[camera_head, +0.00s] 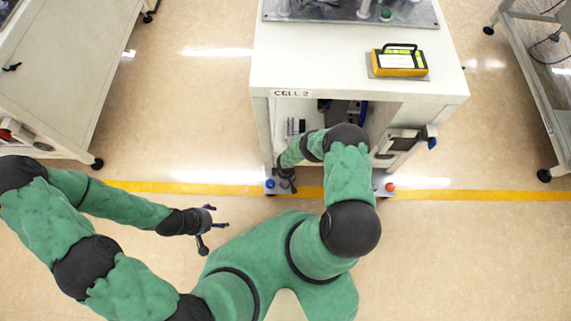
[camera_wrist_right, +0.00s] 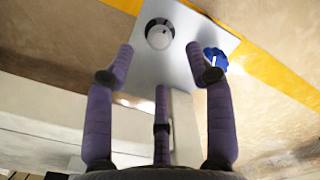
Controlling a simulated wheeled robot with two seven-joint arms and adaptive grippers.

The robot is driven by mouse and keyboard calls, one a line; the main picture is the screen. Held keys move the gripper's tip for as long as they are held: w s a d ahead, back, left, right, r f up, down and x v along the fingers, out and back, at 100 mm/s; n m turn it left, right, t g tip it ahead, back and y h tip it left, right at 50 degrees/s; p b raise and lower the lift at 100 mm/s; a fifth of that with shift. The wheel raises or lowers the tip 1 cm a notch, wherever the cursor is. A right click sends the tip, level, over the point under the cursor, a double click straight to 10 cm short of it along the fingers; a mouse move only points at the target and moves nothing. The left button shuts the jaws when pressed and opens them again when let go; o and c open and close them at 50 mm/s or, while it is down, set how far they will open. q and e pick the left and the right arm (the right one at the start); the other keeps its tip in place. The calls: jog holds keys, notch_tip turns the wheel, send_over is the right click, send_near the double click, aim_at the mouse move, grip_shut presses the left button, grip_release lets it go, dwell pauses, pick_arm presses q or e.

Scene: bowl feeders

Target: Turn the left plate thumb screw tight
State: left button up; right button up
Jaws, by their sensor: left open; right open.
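The left plate (camera_head: 279,189) is a small metal plate at the foot of the cell's left front corner. Its blue thumb screw (camera_head: 270,184) stands at the plate's left side. In the right wrist view the plate (camera_wrist_right: 178,75) shows large, with the blue screw (camera_wrist_right: 215,58) near its edge, just beyond the right fingertip. My right gripper (camera_head: 287,184) is open and empty over the plate, beside the screw; its fingers (camera_wrist_right: 160,62) are spread and not around the screw. My left gripper (camera_head: 209,223) is open and empty over bare floor, left of the cell.
A round white-topped fitting (camera_wrist_right: 160,34) sits on the plate. A red thumb screw (camera_head: 390,186) marks the right plate. The white cell cabinet (camera_head: 350,75) stands open in front, with a yellow device (camera_head: 400,62) on top. Floor to the left is clear.

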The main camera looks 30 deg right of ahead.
aim_at(285, 185)
notch_tip(285, 185, up, 6)
dwell(0.5)
jog(key=shift+r, duration=0.1)
dwell(0.5)
